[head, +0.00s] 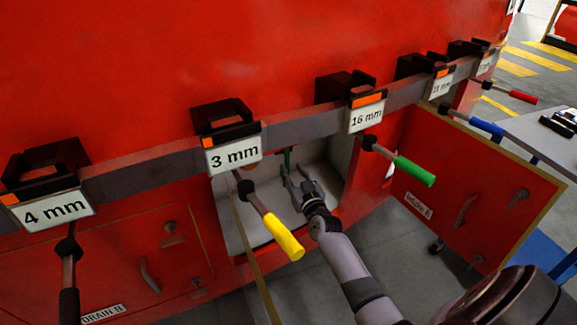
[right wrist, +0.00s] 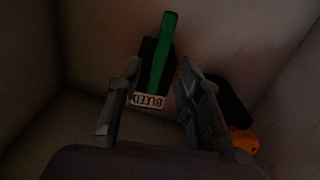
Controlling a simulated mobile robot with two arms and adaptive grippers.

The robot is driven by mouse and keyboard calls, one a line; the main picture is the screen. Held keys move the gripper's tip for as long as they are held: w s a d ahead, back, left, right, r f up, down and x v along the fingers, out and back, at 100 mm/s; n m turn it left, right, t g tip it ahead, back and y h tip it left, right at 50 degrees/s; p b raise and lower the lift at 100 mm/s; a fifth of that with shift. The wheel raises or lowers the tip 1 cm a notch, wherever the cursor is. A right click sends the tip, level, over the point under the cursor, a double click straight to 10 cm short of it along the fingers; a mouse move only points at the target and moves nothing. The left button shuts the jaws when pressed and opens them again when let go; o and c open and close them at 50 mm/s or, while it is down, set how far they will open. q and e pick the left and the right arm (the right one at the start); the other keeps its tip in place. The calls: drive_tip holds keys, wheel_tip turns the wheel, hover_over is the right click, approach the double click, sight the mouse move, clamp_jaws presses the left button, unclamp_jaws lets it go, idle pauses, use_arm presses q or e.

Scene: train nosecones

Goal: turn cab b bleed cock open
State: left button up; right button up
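The bleed cock's green lever (right wrist: 162,50) stands on a dark body inside a pale open compartment. A label reading BLEED (right wrist: 147,100) is beside it, upside down in the right wrist view. In the head view the green lever (head: 287,159) is small and just beyond my fingers. My right gripper (head: 297,178) reaches into the compartment. In the right wrist view the right gripper (right wrist: 159,63) is open, one finger on each side of the lever; I cannot tell whether they touch it. My left gripper is out of view.
A yellow-handled tool (head: 284,238) and a green-handled tool (head: 414,171) hang in front of the compartment from a labelled rack. The open red door (head: 475,195) stands at right. An orange part (right wrist: 244,140) lies at the right wrist view's lower right.

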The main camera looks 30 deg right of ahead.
sight(288, 163)
drive_tip(key=shift+b+x, duration=0.3)
drive_tip(key=shift+x, duration=1.75)
drive_tip(key=shift+c, duration=0.2)
clamp_jaws()
